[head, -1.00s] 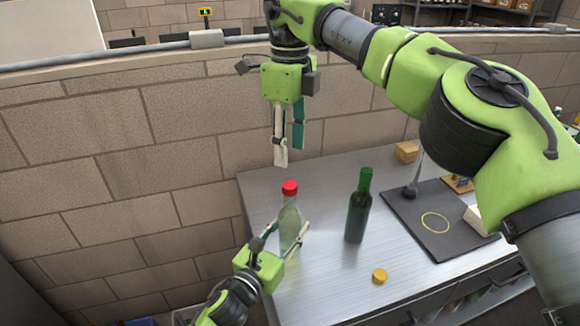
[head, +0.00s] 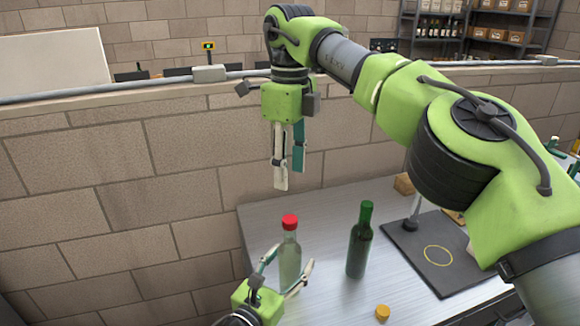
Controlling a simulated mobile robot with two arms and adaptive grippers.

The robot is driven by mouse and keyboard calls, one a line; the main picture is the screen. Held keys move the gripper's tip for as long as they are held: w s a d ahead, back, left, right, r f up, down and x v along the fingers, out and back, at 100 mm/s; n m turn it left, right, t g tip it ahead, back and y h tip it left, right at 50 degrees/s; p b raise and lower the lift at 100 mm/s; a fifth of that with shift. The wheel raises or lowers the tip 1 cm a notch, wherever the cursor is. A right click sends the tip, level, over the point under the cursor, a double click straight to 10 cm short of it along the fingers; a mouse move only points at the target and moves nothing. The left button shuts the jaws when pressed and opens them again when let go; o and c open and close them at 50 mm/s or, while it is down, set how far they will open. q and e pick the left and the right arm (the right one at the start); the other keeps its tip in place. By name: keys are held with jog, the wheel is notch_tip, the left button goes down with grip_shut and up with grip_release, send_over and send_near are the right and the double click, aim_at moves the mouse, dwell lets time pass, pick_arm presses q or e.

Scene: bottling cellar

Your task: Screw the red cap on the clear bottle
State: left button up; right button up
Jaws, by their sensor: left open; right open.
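The clear bottle (head: 290,262) stands upright on the metal table, and the red cap (head: 290,221) sits on its mouth. I cannot tell how tightly the cap is on. My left gripper (head: 290,272) is open, with its fingers spread at the lower part of the clear bottle; I cannot tell whether they touch it. My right gripper (head: 291,178) is open and empty, pointing down above the red cap with a clear gap between them.
A dark green bottle (head: 359,244) stands right of the clear bottle. A yellow cap (head: 382,312) lies near the front. A dark mat (head: 440,280) with a yellow ring lies farther right. A brick wall (head: 110,230) rises behind the table (head: 330,208).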

pick_arm(q)
jog(key=v, duration=1.2)
